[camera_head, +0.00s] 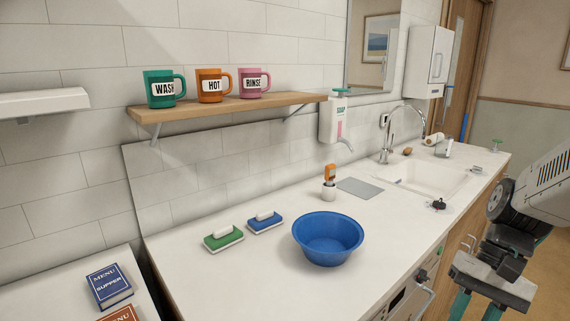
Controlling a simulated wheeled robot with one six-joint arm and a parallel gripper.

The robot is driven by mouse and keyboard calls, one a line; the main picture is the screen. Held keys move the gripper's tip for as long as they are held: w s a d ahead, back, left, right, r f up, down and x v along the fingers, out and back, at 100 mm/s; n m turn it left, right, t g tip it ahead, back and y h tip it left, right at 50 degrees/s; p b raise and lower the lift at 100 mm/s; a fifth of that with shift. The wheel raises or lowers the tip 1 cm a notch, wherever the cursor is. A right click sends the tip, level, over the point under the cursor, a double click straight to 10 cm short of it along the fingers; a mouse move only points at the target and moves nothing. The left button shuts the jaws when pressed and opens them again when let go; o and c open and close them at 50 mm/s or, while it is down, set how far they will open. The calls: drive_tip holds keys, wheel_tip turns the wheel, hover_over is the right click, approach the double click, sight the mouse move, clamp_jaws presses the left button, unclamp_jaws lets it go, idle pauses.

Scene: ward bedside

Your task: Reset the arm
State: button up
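My gripper (477,308) hangs at the lower right, in front of the counter's front edge. Its two teal fingers point down with a clear gap between them, and I see nothing held in the gap. The fingertips run off the bottom of the view. My arm comes in from the right edge and bends down at the wrist.
A wooden shelf (225,106) above holds three mugs. Floor shows right of the counter.

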drive_tip(key=s+a+r+n+t+h, duration=0.4)
drive_tip(key=s+r+n, duration=0.1)
drive_tip(key=r, duration=0.4)
drive_tip(key=shift+s+a+t+h, duration=0.3)
drive_tip(key=shift+s+a, duration=0.1)
drive_tip(key=shift+s, duration=0.4)
